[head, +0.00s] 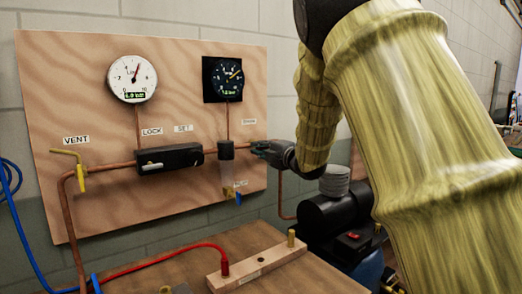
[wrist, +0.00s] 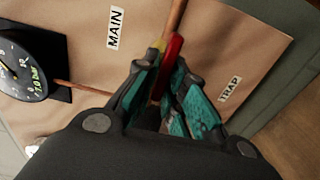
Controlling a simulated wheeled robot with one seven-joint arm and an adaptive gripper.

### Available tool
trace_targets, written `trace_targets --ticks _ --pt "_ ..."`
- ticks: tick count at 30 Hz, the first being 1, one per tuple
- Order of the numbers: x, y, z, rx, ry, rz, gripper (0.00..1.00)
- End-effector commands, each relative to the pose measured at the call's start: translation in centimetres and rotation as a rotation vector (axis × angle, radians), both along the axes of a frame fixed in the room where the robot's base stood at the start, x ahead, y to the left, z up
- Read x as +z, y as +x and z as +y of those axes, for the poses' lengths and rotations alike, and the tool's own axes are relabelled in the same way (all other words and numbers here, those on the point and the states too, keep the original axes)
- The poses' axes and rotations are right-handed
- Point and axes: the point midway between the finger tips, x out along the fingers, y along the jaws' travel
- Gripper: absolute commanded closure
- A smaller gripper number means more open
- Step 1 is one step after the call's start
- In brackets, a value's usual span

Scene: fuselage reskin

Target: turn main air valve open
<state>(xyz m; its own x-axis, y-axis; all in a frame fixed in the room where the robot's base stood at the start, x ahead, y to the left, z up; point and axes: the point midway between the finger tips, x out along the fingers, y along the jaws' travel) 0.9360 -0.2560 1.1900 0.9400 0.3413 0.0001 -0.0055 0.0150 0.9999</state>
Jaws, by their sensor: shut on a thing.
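The main air valve shows in the wrist view as a red handle (wrist: 173,48) beside a small yellow part, on the copper pipe (wrist: 177,14). The printed label MAIN (wrist: 115,28) is on the board to its left. My gripper (wrist: 170,88) has its teal fingers on both sides of the red handle and is shut on it. The handle appears to run roughly along the pipe, but its lower part is hidden between the fingers. In the head view my gripper (head: 262,148) is at the right end of the pipe run and hides the valve.
The plywood board (head: 90,215) carries a white gauge (head: 132,79), a black gauge (head: 223,79), a black lock block (head: 170,159), a filter bowl (head: 228,178) and a yellow vent valve (head: 80,176). A black compressor (head: 330,215) stands right. A red hose (head: 170,257) crosses the bench below.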

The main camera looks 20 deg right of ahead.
Motion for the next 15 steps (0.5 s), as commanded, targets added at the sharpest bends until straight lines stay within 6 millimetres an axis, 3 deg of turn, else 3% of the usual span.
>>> trace_targets --ticks 2,3,6,15 --pt "0.0 0.0 -0.03 0.0 0.0 0.0 1.0" --pt "0.0 0.0 -0.03 -0.001 0.0 0.0 0.84" --pt "-0.01 0.01 -0.03 0.0 0.001 0.0 0.7" --pt "-0.02 -0.04 -0.01 0.0 0.001 0.0 0.7"
